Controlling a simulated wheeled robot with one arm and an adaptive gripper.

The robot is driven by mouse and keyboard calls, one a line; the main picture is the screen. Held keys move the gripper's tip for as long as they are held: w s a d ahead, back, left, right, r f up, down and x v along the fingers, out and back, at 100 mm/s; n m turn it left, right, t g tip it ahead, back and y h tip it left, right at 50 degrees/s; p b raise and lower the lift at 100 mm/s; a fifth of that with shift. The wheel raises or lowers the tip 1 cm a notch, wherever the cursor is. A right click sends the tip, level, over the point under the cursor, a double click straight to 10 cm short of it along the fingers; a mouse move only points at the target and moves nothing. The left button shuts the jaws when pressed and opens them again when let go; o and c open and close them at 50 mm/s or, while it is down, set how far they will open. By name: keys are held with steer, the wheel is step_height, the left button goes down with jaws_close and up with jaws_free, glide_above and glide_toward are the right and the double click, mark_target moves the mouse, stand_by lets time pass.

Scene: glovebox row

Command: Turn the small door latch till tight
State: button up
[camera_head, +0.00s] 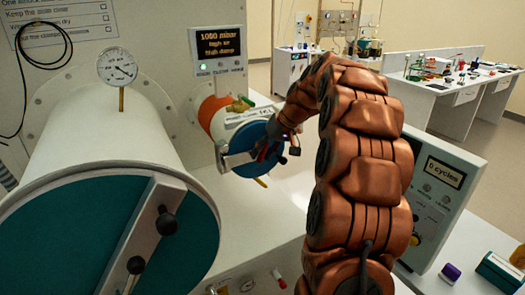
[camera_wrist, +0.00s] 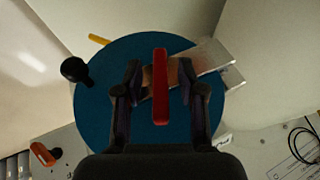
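The small door is a blue disc (camera_head: 252,143) on the small round port in the head view. It fills the middle of the wrist view (camera_wrist: 105,110). A pale metal bar (camera_wrist: 212,62) lies across it, with a red latch handle (camera_wrist: 160,95) standing over the middle. In the head view the handle is mostly hidden by my gripper (camera_head: 268,148). In the wrist view my gripper (camera_wrist: 160,82) has its two dark fingers apart, one on each side of the red handle, with gaps visible between. A black knob (camera_wrist: 75,70) sits by the door's left edge.
The large teal door (camera_head: 95,245) with a bar and black knobs stands at front left. A gauge (camera_head: 117,67) and a display reading 1000 mbar (camera_head: 220,47) are behind. A box reading 0 cycles (camera_head: 445,185) stands right of my arm. A cluttered bench (camera_head: 455,85) is farther back.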

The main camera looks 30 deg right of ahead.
jaws_close()
stand_by(0.4)
steer(key=shift+f, duration=0.1)
steer(key=shift+w+f+y+b, duration=0.1)
steer(key=shift+y+b, duration=0.4)
steer(key=shift+b, duration=0.3)
steer(key=shift+m+t+y+b, duration=0.4)
steer(key=shift+y+b, duration=0.8)
steer(key=shift+y, duration=0.4)
jaws_free()
steer(key=shift+d, duration=0.1)
